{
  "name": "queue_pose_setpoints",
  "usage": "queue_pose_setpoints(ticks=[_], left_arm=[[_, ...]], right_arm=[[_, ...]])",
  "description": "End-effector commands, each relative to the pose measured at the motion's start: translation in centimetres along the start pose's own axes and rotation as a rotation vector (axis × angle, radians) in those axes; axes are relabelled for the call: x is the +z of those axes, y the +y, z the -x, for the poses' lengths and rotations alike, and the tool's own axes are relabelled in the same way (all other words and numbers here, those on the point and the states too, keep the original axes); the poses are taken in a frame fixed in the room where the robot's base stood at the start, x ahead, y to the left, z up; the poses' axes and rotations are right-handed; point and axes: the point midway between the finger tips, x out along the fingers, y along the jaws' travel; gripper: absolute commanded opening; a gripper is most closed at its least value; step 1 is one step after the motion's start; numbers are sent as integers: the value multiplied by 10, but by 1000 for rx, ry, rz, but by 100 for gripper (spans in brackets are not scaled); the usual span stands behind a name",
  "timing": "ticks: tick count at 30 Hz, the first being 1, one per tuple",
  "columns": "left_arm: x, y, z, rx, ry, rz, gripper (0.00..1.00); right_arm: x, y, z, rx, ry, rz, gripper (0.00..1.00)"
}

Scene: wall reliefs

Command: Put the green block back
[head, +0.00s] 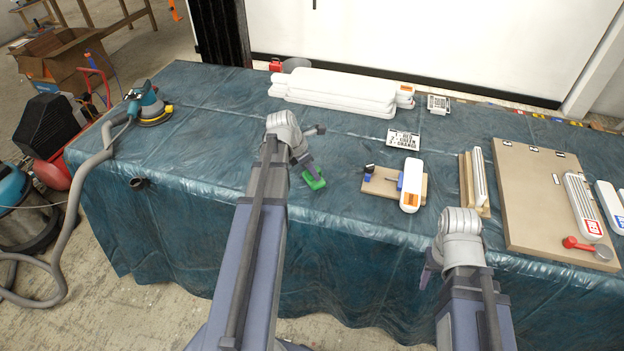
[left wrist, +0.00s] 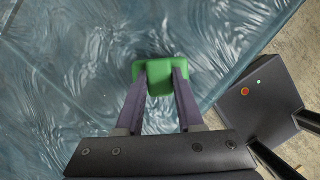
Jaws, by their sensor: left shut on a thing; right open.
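The green block (head: 314,181) is at the tip of my left gripper (head: 311,172), over the blue-green cloth of the table (head: 230,150). In the left wrist view the green block (left wrist: 158,72) sits between the two purple fingers of my left gripper (left wrist: 160,80), which is shut on it. I cannot tell whether the block touches the cloth. My right gripper (head: 430,268) is open and empty at the front edge of the table, partly hidden by its own wrist. A card with printed lines (head: 403,140) lies behind the block to the right.
A wooden board with a white piece (head: 410,185) and blue parts stands right of the block. A large tan panel (head: 535,200) with a red-handled tool (head: 585,245) lies further right. White stacked pieces (head: 335,90) lie at the back. A sander (head: 147,103) stands at the left.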

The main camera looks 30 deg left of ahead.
Motion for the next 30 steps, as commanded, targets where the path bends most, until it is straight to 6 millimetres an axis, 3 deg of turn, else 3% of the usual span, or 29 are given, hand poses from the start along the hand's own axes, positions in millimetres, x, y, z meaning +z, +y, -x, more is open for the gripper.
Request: queue_pose_setpoints(ticks=[1, 4, 17, 18, 25, 30], left_arm=[[-5, 0, -13, 0, 0, 0, 0], [-9, 0, -21, 0, 0, 0, 0], [-10, 0, -23, 0, 0, 0, 0], [-9, 0, -22, 0, 0, 0, 41], [-9, 0, -21, 0, 0, 0, 67], [-9, 0, -21, 0, 0, 0, 67]], right_arm=[[-1, -1, -14, 0, 0, 0, 50], [-1, -2, -22, 0, 0, 0, 50], [-2, -2, -25, 0, 0, 0, 50], [-1, -2, -23, 0, 0, 0, 50], [-1, -2, -23, 0, 0, 0, 50], [-1, -2, -23, 0, 0, 0, 50]])
